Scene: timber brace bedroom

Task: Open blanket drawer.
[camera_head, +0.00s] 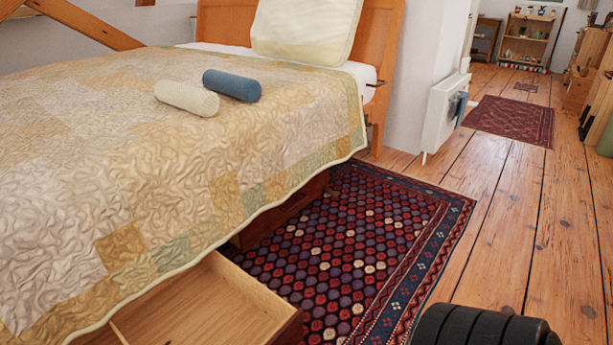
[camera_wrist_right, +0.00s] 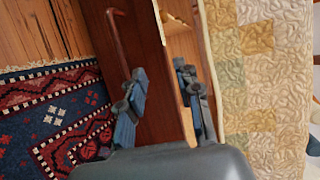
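The blanket drawer (camera_head: 205,305) stands pulled out from under the bed at the bottom of the head view, with its pale wood inside showing and looking empty where visible. Its reddish-brown front (camera_wrist_right: 105,25) and a dark red bar handle (camera_wrist_right: 120,50) show in the right wrist view. My right gripper (camera_wrist_right: 163,100) is open there, its fingers apart on either side of the drawer front's upper edge. I cannot tell whether the fingers touch the wood. The head view does not show the right fingers. My left gripper is not in view.
The bed (camera_head: 150,130) has a patchwork quilt and two rolled blankets, cream (camera_head: 187,98) and blue (camera_head: 232,85). A second under-bed drawer (camera_head: 285,212) looks closed. A patterned rug (camera_head: 350,250) lies beside the bed. Bare plank floor (camera_head: 500,215) is clear at right.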

